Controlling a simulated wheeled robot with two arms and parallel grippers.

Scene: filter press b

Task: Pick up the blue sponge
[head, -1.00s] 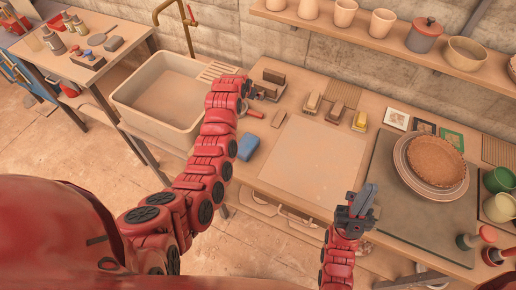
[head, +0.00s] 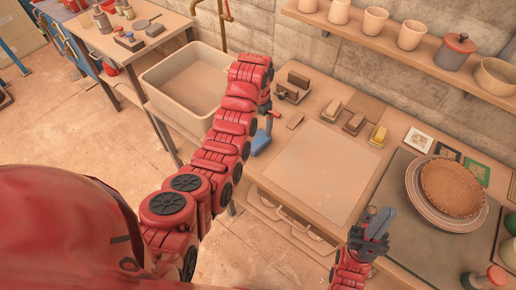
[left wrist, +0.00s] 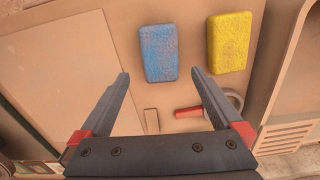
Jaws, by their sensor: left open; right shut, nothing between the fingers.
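The blue sponge (head: 261,143) lies flat near the front left of the worktop, beside the sink, partly covered by my left arm in the head view. In the left wrist view the blue sponge (left wrist: 158,53) lies just beyond the fingertips, roughly centred between them. My left gripper (left wrist: 160,76) is open and empty, above the worktop. In the head view my left gripper (head: 267,122) is mostly hidden by its wrist. My right gripper (head: 381,220) is shut and empty, over the worktop's front edge at lower right.
A yellow sponge (left wrist: 229,42) lies right of the blue one in the wrist view, near a red-handled tool (left wrist: 189,112). The sink (head: 184,84) stands left. A pale board (head: 318,170) lies right. Brushes (head: 354,124) and a pie (head: 453,187) are farther right.

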